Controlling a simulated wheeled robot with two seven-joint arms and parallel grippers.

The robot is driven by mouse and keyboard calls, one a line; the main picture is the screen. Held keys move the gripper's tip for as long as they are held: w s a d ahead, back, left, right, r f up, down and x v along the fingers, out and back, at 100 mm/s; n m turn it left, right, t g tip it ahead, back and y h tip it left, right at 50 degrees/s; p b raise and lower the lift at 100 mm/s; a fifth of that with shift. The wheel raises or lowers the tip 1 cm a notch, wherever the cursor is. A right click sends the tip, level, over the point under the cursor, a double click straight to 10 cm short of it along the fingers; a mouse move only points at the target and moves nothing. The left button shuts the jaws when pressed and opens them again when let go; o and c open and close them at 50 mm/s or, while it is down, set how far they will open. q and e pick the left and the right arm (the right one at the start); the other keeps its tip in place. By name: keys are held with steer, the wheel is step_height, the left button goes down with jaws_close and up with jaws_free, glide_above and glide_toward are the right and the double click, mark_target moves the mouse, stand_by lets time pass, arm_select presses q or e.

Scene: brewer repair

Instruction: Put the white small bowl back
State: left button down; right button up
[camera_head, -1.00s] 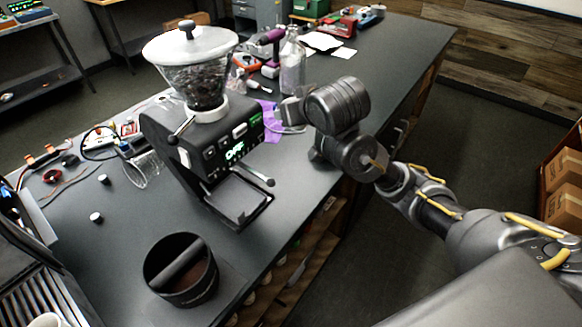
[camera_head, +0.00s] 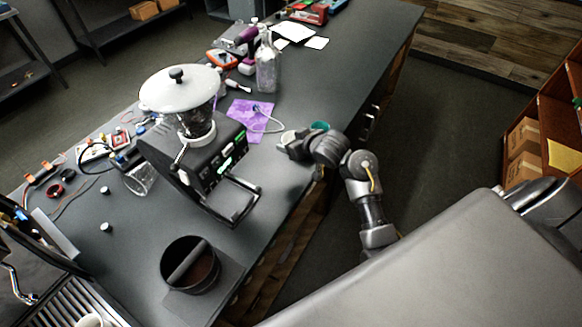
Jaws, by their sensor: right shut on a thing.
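My right gripper (camera_head: 291,147) is shut on a small whitish thing, which looks like the white small bowl (camera_head: 288,136). Only a pale rim of it shows past the fingers. The gripper is at the right edge of the dark bench (camera_head: 310,75), to the right of the coffee grinder (camera_head: 207,150). I cannot tell whether the bowl touches the bench top. My left gripper is not in view.
A teal round thing (camera_head: 319,126) shows just behind my right wrist. A black knock box (camera_head: 190,265) stands at the front. The bench between bottle and gripper is mostly clear.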

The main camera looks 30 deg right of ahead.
steer(key=shift+w+a+n, duration=0.1)
steer(key=shift+a+n, duration=0.2)
steer(key=shift+a, duration=0.15)
steer(key=shift+f, duration=0.2)
glide_above(290, 170)
steer(key=shift+y, duration=0.3)
step_height(290, 170, down, 5)
steer(key=shift+a+f, duration=0.1)
steer(key=shift+w+f, duration=0.1)
steer(key=shift+f, duration=2.05)
steer(key=shift+f, duration=0.1)
steer(key=shift+f, duration=0.1)
steer(key=o, duration=1)
